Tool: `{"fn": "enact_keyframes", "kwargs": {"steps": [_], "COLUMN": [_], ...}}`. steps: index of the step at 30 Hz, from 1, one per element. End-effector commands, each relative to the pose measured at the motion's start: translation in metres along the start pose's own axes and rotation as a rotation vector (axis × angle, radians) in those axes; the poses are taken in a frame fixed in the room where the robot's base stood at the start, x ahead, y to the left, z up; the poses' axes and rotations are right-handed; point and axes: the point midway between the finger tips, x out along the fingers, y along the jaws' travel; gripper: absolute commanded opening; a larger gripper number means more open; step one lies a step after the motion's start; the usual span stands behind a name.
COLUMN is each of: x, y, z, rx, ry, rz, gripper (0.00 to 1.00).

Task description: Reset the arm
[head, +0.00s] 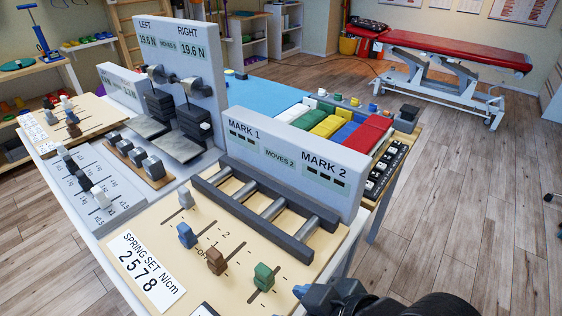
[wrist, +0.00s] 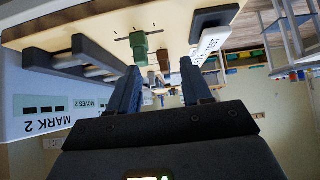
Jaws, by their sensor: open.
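My gripper (head: 303,291) is at the bottom edge of the head view, at the near right corner of the spring board (head: 318,262). Its blue fingers stand apart and empty in the wrist view (wrist: 160,82). A green knob (head: 263,277) stands on the board left of the gripper; in the wrist view the green knob (wrist: 138,46) shows beyond the fingertips, apart from them. A brown knob (head: 216,261), a blue knob (head: 187,235) and a grey knob (head: 184,196) stand farther left in their slots. Most of my arm is outside the head view.
The grey MARK 1 and MARK 2 panel (head: 290,160) stands upright behind a rack of metal rollers (head: 270,209). A LEFT and RIGHT force panel (head: 180,62) with dark weights stands farther back. Colored blocks (head: 332,126) lie behind the panel. Wooden floor (head: 450,235) is clear at right.

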Motion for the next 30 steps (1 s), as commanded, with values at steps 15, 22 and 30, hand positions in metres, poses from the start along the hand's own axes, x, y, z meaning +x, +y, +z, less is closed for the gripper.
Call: {"fn": "enact_keyframes", "kwargs": {"steps": [15,22,30], "x": [-0.004,-0.013,-0.049], "y": [0.003,0.004,0.000], "z": [0.031,0.061,0.118], "rx": [0.110,0.203,0.356], "ry": [0.041,0.077,0.157], "rz": [0.091,0.181,0.372], "gripper": [0.49,0.49,0.49]}}
